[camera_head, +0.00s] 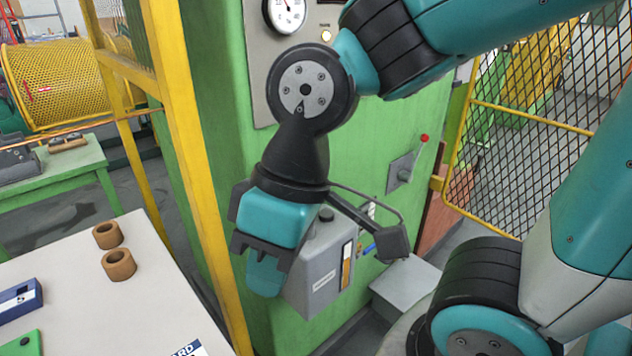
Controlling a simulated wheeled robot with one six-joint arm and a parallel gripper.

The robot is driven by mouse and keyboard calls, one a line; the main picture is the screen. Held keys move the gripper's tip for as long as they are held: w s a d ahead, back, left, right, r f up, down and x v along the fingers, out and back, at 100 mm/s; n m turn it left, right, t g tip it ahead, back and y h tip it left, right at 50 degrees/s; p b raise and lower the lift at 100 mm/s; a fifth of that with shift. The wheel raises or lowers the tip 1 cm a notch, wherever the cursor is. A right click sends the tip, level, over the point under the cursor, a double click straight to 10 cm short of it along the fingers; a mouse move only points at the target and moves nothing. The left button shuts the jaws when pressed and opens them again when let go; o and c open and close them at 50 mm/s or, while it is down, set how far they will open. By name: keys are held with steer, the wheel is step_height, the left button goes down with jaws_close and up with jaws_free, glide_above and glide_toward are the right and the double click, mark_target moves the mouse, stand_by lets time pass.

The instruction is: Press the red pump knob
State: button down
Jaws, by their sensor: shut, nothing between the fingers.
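My gripper (264,276) points down in front of the green machine cabinet, with its fingers together and empty. It overlaps the left side of a grey box (318,275) with a sight strip, mounted on the cabinet. A dark round cap (326,214) shows on top of the box, beside my gripper. No red knob shows on the box; part of its top and left side is hidden behind my gripper. A small red ball (425,138) tops a thin lever on a grey plate, up and right of my gripper. I cannot tell whether it is the pump knob.
A yellow post (190,150) stands close left of my gripper. A pale table (60,290) with two brown rings is at lower left. A grey block (405,285) sits low at the right. Yellow mesh fencing (540,85) is at upper right.

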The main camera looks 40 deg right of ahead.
steer(key=w+d+r+n+h+p, duration=0.1)
steer(key=w+d+r+n+p, duration=0.2)
steer(key=w, duration=0.4)
steer(key=w+d+r+n+h+p, duration=0.1)
steer(key=w+d+n+p, duration=0.1)
steer(key=w+d+p, duration=0.35)
steer(key=w+d+n+h+p, duration=0.1)
steer(key=w+d+n, duration=0.2)
steer(key=d, duration=0.4)
steer(key=w+d+n+h+p, duration=0.1)
steer(key=w+d+n+p, duration=0.1)
steer(key=w+d, duration=0.4)
steer(key=shift+w+d+f+n, duration=0.25)
steer(key=shift+d+f+n, duration=0.1)
steer(key=shift+d+n, duration=0.3)
step_height(320, 180, down, 14)
steer(key=p, duration=0.3)
steer(key=shift+a+p, duration=0.1)
steer(key=shift+p, duration=0.2)
